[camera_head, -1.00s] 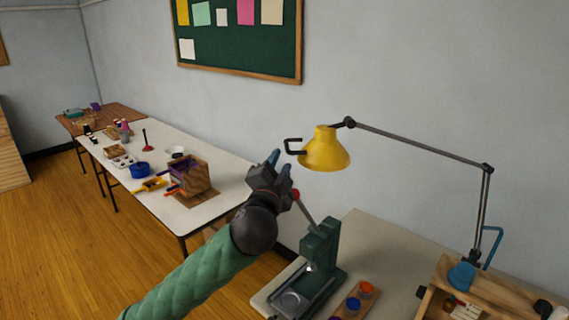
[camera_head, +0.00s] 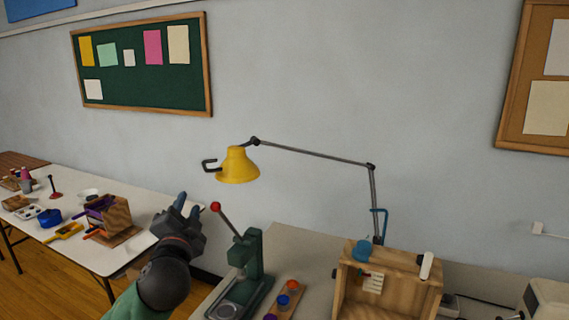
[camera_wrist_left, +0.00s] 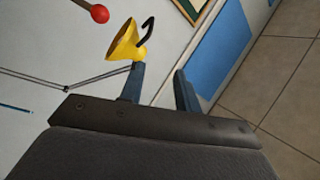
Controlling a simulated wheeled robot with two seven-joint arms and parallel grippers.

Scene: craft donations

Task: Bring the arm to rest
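My left gripper (camera_head: 186,207) is raised in front of the wall, left of the green press and above the gap between the two tables. In the left wrist view its two blue fingers (camera_wrist_left: 160,88) stand apart with nothing between them. The yellow lamp (camera_head: 238,166) hangs above and to the right of the gripper in the head view, and it also shows beyond the fingers in the left wrist view (camera_wrist_left: 124,44). The green press (camera_head: 247,256) has a lever with a red knob (camera_head: 215,207) close to the gripper's right. My right gripper is not in view.
A wooden box (camera_head: 386,286) stands on the right table beside a small rack of coloured pots (camera_head: 284,300). The left table (camera_head: 85,250) holds several craft items. A green board (camera_head: 142,70) hangs on the wall. Open wooden floor lies at lower left.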

